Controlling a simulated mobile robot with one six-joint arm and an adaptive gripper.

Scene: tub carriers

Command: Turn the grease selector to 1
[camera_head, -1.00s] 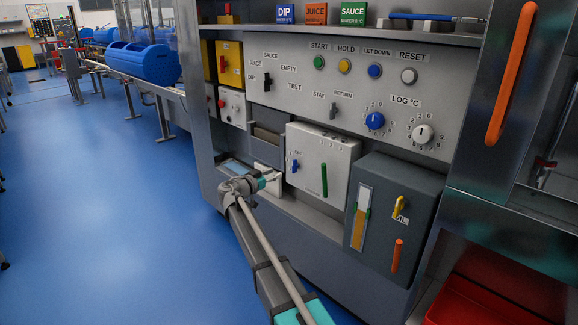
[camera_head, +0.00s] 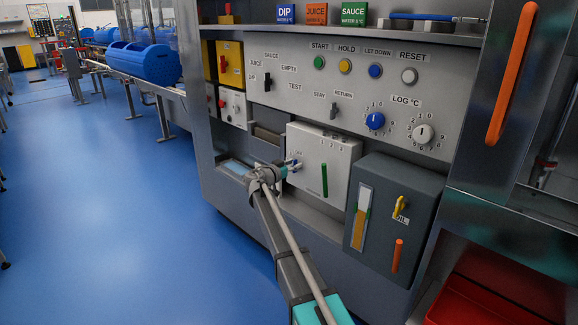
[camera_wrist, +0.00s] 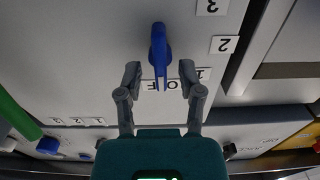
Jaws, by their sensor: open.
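The blue selector knob (camera_head: 296,166) is on the front of a white box (camera_head: 335,160), beside the OFF label. I take it as the grease selector; no grease label is readable. In the wrist view, which is turned over, the knob (camera_wrist: 158,45) has its narrow end at the OFF label (camera_wrist: 160,86). Labels 1, 2 and 3 run up to its right; label 1 is partly hidden by a finger. My gripper (camera_wrist: 159,70) is open, one finger on each side of the knob's narrow end, with gaps visible. In the head view, my gripper (camera_head: 284,170) partly covers the knob.
A green handle (camera_head: 324,180) sits on the same white box, right of the knob. A dark box (camera_head: 385,230) with a yellow valve lever (camera_head: 400,206) stands further right. Panel switches and dials (camera_head: 375,121) are above. The blue floor (camera_head: 120,220) at left is clear.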

